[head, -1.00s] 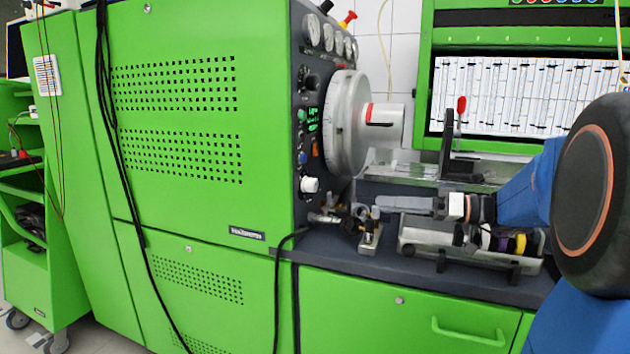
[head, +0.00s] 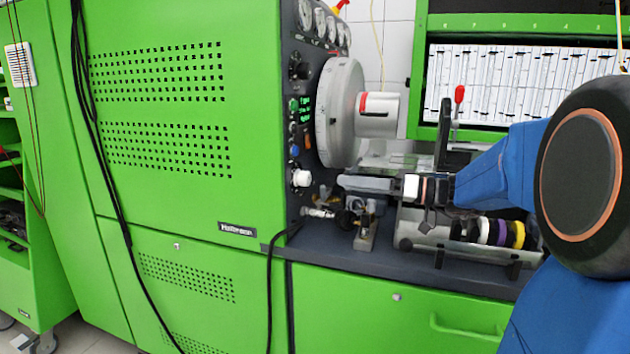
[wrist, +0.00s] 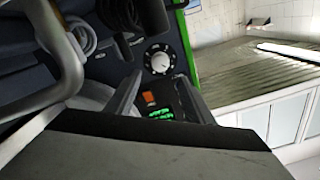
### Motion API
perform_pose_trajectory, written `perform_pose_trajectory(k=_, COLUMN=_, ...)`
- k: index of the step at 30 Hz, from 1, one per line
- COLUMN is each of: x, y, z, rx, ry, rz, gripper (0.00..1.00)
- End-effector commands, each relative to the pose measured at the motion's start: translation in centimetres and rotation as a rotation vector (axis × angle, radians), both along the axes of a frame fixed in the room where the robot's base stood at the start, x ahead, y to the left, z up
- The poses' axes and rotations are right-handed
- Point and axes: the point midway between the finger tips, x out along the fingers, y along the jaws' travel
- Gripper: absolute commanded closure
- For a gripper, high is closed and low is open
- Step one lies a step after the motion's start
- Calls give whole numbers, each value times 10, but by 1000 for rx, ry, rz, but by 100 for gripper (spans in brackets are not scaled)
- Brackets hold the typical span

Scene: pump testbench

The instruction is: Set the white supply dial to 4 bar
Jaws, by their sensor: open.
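The white supply dial (head: 301,178) sits low on the dark side panel of the green bench, below a blue button. The wrist view shows it face-on as a round white-marked dial (wrist: 158,59) on a dark plate; its setting is too small to read. My gripper (head: 342,182) is open and empty, just right of the dial at about its height. The fingers point at the panel, with a gap between them and the dial. In the wrist view my gripper (wrist: 158,88) has its two fingers apart, with the dial beyond the tips.
A large grey flywheel (head: 338,112) juts out just above my gripper. Hose fittings and a metal block (head: 366,232) stand on the bench top below. A green lit display (head: 307,108) and an orange switch (wrist: 148,97) are near the dial. A rail with coloured rings (head: 495,232) lies right.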

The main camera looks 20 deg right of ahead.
Motion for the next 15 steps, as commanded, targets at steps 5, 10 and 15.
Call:
perform_pose_trajectory(k=5, x=13, y=20, z=0, rx=1, ry=1, rz=4, gripper=52)
perform_pose_trajectory(k=10, x=25, y=37, z=0, rx=-1, ry=2, rz=4, gripper=52)
perform_pose_trajectory(k=15, x=37, y=55, z=-1, rx=0, ry=1, rz=4, gripper=52)
